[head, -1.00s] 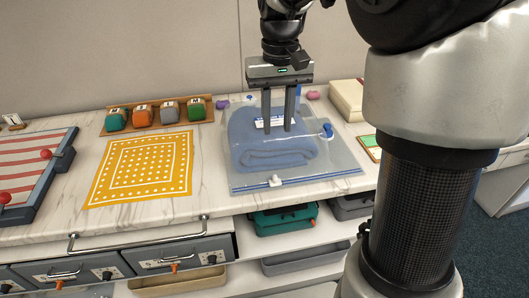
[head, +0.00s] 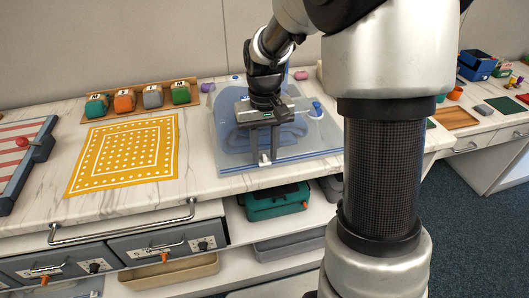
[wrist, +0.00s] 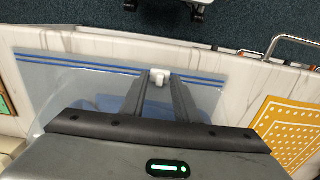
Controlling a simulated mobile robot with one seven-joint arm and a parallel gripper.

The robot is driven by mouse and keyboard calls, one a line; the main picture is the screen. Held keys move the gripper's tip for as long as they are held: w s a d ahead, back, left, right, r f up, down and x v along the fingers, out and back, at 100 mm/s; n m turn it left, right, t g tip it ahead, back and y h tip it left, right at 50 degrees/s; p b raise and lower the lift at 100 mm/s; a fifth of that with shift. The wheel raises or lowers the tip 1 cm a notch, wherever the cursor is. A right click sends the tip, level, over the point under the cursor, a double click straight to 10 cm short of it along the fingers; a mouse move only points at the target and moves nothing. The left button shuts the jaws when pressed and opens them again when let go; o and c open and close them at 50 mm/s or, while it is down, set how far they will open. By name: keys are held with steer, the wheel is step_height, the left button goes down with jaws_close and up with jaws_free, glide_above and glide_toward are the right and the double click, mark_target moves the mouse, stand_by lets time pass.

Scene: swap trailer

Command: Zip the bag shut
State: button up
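The clear bag (head: 318,136) lies flat on the counter with a folded blue towel (head: 292,134) inside. A blue zip line runs along its front edge, and it shows as blue stripes in the wrist view (wrist: 85,65). A white slider (head: 264,160) sits on this line, left of the middle in the head view. My gripper (head: 263,157) points down at the front edge with its fingers apart. In the wrist view the slider (wrist: 160,78) stands between the two fingertips, with a small gap showing. Contact cannot be made out.
A yellow dotted cloth (head: 128,154) lies left of the bag. Several coloured blocks stand on a wooden rack (head: 140,108) behind it. A drawer with a bar handle (head: 125,228) and open shelves holding a green case (head: 277,201) are below the counter's front edge.

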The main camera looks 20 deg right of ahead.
jaws_close()
stand_by(1.5)
